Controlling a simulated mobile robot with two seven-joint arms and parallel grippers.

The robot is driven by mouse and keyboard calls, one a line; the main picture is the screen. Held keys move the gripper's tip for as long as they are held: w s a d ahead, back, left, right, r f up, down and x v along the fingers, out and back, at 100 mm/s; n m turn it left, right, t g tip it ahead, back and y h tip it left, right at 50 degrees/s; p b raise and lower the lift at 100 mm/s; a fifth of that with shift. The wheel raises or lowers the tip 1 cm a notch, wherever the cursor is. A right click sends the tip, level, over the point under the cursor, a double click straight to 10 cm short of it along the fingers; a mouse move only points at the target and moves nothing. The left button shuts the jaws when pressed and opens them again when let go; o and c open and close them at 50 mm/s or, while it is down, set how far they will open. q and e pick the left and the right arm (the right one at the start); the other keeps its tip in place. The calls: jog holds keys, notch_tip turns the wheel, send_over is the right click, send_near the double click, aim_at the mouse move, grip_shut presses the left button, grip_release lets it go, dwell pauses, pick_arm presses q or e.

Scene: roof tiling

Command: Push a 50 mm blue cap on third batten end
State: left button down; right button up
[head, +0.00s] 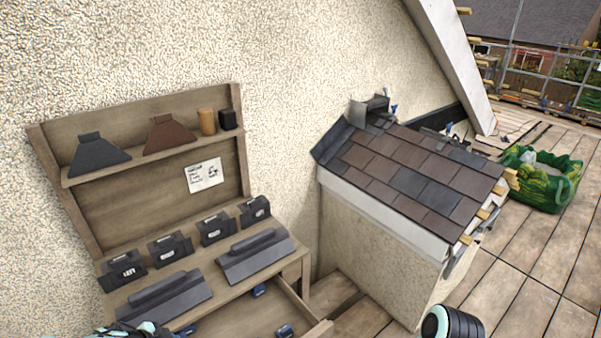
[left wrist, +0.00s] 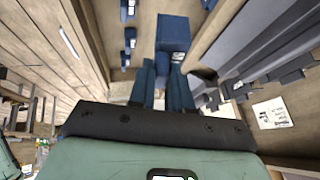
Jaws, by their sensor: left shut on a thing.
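My left gripper (left wrist: 164,68) is shut on a blue block-like cap (left wrist: 172,30), which shows beyond its fingers in the left wrist view. Its size cannot be read. In the head view only teal parts of my left arm show at the bottom left edge. Loose blue caps (head: 258,290) lie in the open drawer (head: 300,312); several also show in the left wrist view (left wrist: 130,38). The small tiled roof (head: 400,175) has pale wooden batten ends (head: 483,213) sticking out at its right edge. My right gripper's fingers are not in view.
A wooden bench (head: 225,290) holds black boxes (head: 212,229) and long dark ridge pieces (head: 252,255). Its shelf carries a grey piece (head: 97,153) and a brown piece (head: 172,136). A green bag (head: 541,178) stands on the boards behind the roof. The deck (head: 530,270) right of it is clear.

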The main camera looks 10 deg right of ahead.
pick_arm(q)
jog(key=d+r+n+y, duration=0.1)
jog(key=d+n+y, duration=0.5)
jog(key=d+n, duration=0.3)
jog(key=n, duration=0.3)
jog(key=shift+r+n+y, duration=0.4)
